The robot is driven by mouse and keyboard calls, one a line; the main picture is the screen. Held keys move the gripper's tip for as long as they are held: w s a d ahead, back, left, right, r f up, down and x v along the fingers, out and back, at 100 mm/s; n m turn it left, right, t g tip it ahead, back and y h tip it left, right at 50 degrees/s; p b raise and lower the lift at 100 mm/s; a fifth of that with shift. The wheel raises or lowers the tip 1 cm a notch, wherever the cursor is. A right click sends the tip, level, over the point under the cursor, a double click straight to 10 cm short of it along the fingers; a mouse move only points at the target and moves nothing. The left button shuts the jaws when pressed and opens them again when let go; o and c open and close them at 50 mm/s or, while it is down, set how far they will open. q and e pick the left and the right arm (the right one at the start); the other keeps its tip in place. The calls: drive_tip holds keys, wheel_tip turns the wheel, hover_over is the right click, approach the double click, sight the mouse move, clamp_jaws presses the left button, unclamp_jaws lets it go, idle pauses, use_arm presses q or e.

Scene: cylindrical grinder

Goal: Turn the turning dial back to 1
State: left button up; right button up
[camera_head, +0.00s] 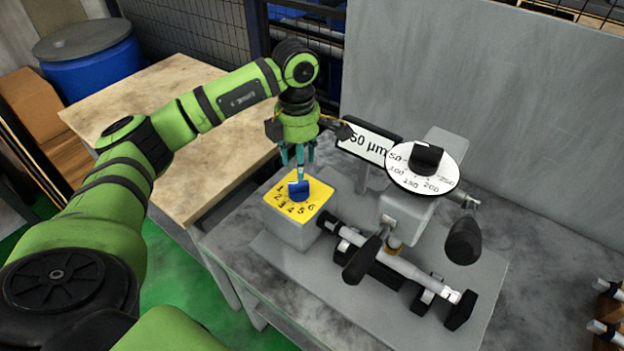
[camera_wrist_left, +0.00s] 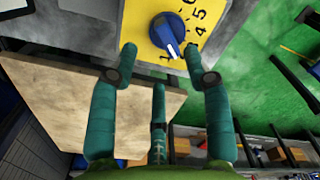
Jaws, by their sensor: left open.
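The turning dial is a blue knob (camera_head: 299,191) on a yellow plate (camera_head: 279,204) numbered 1 to 6, on top of a grey box. I cannot tell the exact setting; a finger hides some numbers. My left gripper (camera_head: 299,166) points down just above the knob. Its teal fingers (camera_wrist_left: 158,66) are spread and hold nothing; contact is not visible. My right gripper is not in view.
The grinder has a round white scale (camera_head: 421,168), a "50 µm" sign (camera_head: 369,144) and a horizontal shaft (camera_head: 400,262) right of the dial box. A wooden table (camera_head: 190,135) stands left, with a blue barrel (camera_head: 95,70) behind. A grey panel (camera_head: 490,100) stands behind the grinder.

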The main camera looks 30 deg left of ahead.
sight(297, 181)
use_arm(q)
drive_tip(key=shift+s+a+f+p, duration=0.2)
drive_tip(key=shift+s+f+p, duration=0.1)
drive_tip(key=shift+s+f, duration=0.2)
drive_tip(key=shift+s+a+f+p, duration=0.15)
drive_tip(key=shift+s+f+p, duration=0.15)
drive_tip(key=shift+f, duration=0.25)
drive_tip(key=f, duration=0.2)
drive_tip(key=w+f+p, duration=0.1)
drive_tip(key=shift+d+f, duration=0.2)
drive_tip(key=shift+d, duration=0.1)
drive_tip(key=shift+f, duration=0.2)
drive_tip(key=shift+s, duration=0.1)
drive_tip(key=shift+s+a, duration=0.1)
drive_tip(key=shift+c, duration=0.4)
clamp_jaws()
